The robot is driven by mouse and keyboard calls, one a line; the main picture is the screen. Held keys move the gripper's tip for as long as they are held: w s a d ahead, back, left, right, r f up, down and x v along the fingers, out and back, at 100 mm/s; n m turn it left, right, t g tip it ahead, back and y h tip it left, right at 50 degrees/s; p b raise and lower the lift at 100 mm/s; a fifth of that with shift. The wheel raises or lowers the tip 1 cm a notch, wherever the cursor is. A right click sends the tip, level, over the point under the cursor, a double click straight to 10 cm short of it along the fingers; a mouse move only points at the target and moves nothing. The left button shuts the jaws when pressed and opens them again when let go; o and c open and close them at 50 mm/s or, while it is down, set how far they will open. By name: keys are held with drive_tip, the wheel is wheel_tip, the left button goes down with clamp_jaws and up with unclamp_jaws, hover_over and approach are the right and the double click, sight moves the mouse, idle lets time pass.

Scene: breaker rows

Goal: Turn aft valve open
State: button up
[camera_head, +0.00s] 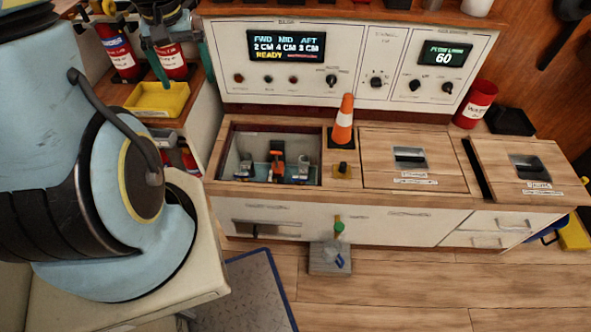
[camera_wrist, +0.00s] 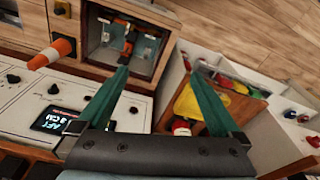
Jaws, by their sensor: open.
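An open recessed compartment (camera_head: 238,150) in the wooden counter holds a row of small valves. The middle valve (camera_head: 277,155) has an orange-red handle; grey fittings stand on its left (camera_head: 246,165) and right (camera_head: 303,165). I cannot read which is the aft valve. The compartment also shows in the wrist view (camera_wrist: 164,47), with the orange handle (camera_wrist: 125,24) inside. My gripper (camera_head: 188,80) is open and empty, its teal fingers spread, above and left of the compartment in the head view. In the wrist view my gripper (camera_wrist: 158,73) has its left fingertip over the compartment's edge.
A display (camera_head: 287,47) reads FWD 2 CM, MID 4 CM, AFT 3 CM, READY. An orange-white cone (camera_head: 343,124) stands right of the compartment. A yellow bin (camera_head: 157,99) and red canisters (camera_head: 120,55) are at left. Closed hatches (camera_head: 385,178) lie right.

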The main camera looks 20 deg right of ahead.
drive_tip(key=w+d+f+m+b, duration=0.1)
drive_tip(key=d+f+b, duration=0.3)
drive_tip(key=d+f, duration=0.45)
drive_tip(key=w+d+f+m+b, duration=0.15)
drive_tip(key=d+f+b, duration=0.3)
drive_tip(key=f, duration=0.65)
drive_tip(key=g+b, duration=0.1)
drive_tip(key=b, duration=0.5)
hover_over(300, 178)
wheel_tip(300, 178, down, 17)
drive_tip(key=shift+m, duration=0.25)
wheel_tip(300, 178, down, 10)
drive_tip(key=shift+w+r+b, duration=0.1)
drive_tip(key=shift+b, duration=0.45)
drive_tip(key=shift+c, duration=0.2)
drive_tip(key=c, duration=1.3)
